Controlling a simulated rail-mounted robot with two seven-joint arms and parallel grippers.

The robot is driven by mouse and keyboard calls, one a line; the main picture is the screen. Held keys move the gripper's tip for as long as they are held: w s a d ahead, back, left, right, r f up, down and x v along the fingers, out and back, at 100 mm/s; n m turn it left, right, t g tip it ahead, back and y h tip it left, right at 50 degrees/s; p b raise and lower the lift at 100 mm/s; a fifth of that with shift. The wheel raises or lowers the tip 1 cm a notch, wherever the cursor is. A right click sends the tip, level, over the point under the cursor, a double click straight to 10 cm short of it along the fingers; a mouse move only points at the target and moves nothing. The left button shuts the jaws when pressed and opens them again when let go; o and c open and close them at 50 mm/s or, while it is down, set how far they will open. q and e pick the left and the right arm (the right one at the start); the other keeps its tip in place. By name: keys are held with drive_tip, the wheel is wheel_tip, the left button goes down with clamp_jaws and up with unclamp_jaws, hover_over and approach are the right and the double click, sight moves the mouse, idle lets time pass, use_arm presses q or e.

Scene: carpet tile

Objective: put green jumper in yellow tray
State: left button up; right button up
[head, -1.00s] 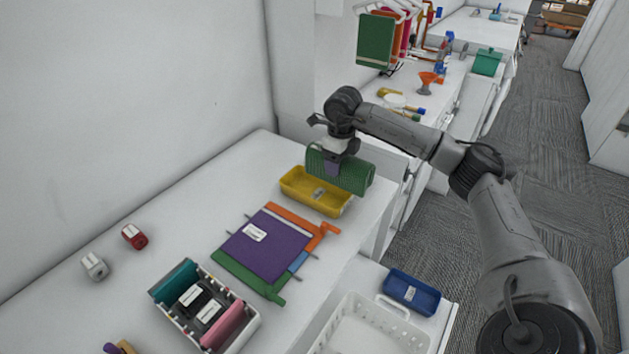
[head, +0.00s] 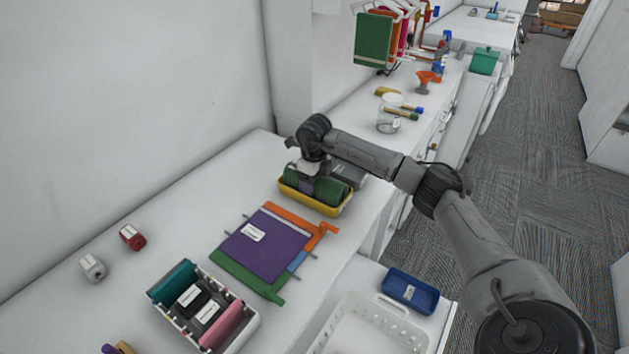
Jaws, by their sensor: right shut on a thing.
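The yellow tray (head: 316,203) sits on the white counter near its right edge. The green jumper (head: 333,190), a rolled green bundle, lies down inside the tray, with its top showing above the rim. My right gripper (head: 309,184) reaches down into the tray from above and is shut on the jumper. The gripper hides the middle of the jumper and part of the tray's far side. My left gripper is not in view.
Flat purple, orange and green folders (head: 258,243) lie in front of the tray. A white organiser box (head: 205,308) stands nearer. A blue tray (head: 411,290) and a white basket (head: 367,325) are lower right. A glass jar (head: 389,115) stands behind my arm.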

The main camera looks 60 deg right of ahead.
drive_tip(key=shift+d, duration=0.1)
drive_tip(key=o, duration=0.8)
wheel_tip(320, 180, up, 12)
drive_tip(key=shift+r+p, duration=0.1)
drive_tip(key=shift+p, duration=0.55)
